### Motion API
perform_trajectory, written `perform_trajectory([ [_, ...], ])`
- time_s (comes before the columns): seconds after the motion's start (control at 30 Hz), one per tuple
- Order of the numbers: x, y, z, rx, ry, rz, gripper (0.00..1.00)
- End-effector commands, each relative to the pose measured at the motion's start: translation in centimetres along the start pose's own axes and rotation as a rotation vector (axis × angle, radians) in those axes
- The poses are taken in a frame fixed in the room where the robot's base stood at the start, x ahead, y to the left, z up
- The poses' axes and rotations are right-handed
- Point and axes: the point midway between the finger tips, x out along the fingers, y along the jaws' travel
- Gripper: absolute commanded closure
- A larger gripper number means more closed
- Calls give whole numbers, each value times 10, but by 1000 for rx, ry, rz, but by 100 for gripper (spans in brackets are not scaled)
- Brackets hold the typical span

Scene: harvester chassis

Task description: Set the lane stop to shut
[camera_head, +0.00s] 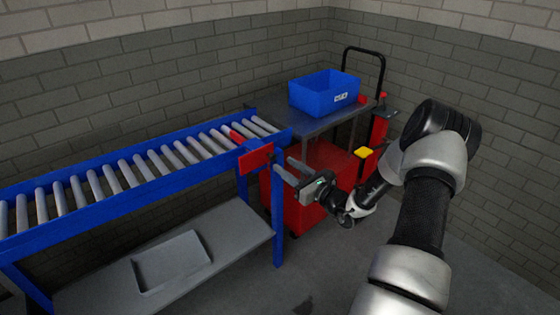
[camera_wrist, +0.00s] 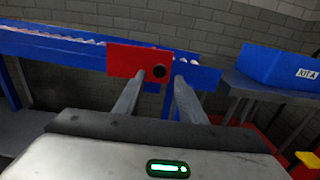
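The lane stop shows as a red plate (camera_head: 255,158) on the near side rail of the roller conveyor, close to its right end. A short red piece (camera_head: 233,135) lies among the rollers behind it. In the wrist view the red plate (camera_wrist: 124,60) is ahead, with a dark round knob or hole (camera_wrist: 159,72) near its right end. My gripper (camera_head: 285,168) is open and empty, just right of the plate. In the wrist view my gripper (camera_wrist: 160,84) has its two fingers apart, pointing at the plate's right end. I cannot tell whether the fingertips touch anything.
The blue-framed conveyor (camera_head: 130,200) has a grey lower shelf (camera_head: 240,222) with a shallow tray (camera_head: 172,262). A metal-topped cart (camera_head: 318,128) with a blue bin (camera_head: 325,93) stands beyond its right end. Red equipment (camera_head: 305,215) is behind my gripper.

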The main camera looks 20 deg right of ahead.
Motion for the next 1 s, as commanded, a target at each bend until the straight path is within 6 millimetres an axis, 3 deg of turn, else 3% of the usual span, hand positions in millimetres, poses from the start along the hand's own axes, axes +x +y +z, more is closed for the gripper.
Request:
perform_trajectory([
  [0.3, -80, -1, 1, 2, 1, -4, 63],
  [0.5, -113, -1, 1, 1, 1, -3, 63],
  [0.7, -126, 0, 1, 1, -1, -1, 63],
  [1.0, -126, 0, 0, 0, -1, -1, 63],
])
